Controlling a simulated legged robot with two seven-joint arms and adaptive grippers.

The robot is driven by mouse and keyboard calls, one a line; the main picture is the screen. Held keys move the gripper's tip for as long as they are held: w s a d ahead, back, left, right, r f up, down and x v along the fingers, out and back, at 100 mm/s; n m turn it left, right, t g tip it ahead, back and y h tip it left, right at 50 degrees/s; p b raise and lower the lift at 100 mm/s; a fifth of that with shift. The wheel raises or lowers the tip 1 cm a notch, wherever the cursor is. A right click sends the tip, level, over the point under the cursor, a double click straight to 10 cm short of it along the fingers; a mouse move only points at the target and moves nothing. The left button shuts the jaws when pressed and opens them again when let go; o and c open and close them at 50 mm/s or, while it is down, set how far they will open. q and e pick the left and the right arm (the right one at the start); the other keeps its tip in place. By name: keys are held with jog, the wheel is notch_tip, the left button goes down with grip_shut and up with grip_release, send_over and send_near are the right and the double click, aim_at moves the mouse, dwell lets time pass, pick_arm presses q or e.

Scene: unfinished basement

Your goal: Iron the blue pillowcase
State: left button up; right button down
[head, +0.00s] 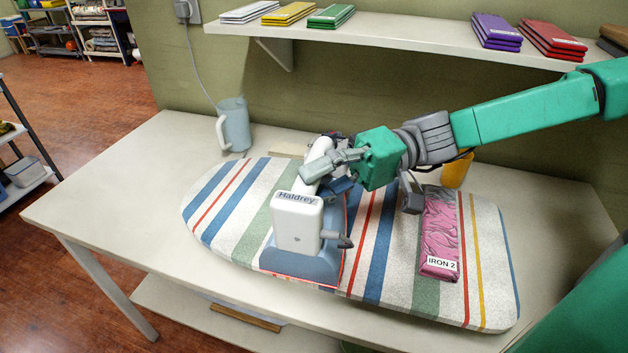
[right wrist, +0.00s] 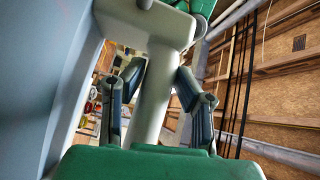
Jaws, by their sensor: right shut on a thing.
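A white and blue-grey iron labelled "Haldrey" (head: 298,222) stands on the striped ironing board (head: 492,270), left of its middle. My right gripper (head: 328,170) is shut on the iron's white handle; the handle also shows between the fingers in the right wrist view (right wrist: 153,100). A thin red edge and a blue strip show beside the iron's base; I cannot tell whether they belong to the iron or to cloth under it. No blue pillowcase is clearly visible. A pink patterned folded cloth labelled "IRON 2" (head: 439,235) lies on the board to the right. My left gripper is not in view.
The board lies on a pale table (head: 130,190), with bare tabletop to its left. A blue-grey jug (head: 234,125) stands behind the board, and a yellow cup (head: 457,170) behind its right part. A wall shelf (head: 400,32) above holds folded coloured cloths.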

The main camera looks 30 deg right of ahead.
jog(key=shift+w+d, duration=1.05)
jog(key=shift+d, duration=0.05)
dwell(0.6)
jog(key=shift+s+a, duration=0.55)
dwell(0.6)
jog(key=shift+r, duration=0.1)
dwell(0.6)
jog(key=shift+r+p, duration=3.45)
jog(key=shift+r, duration=1.1)
jog(key=shift+f, duration=0.2)
notch_tip(320, 180, down, 4)
jog(key=b, duration=0.4)
jog(key=shift+b, duration=0.3)
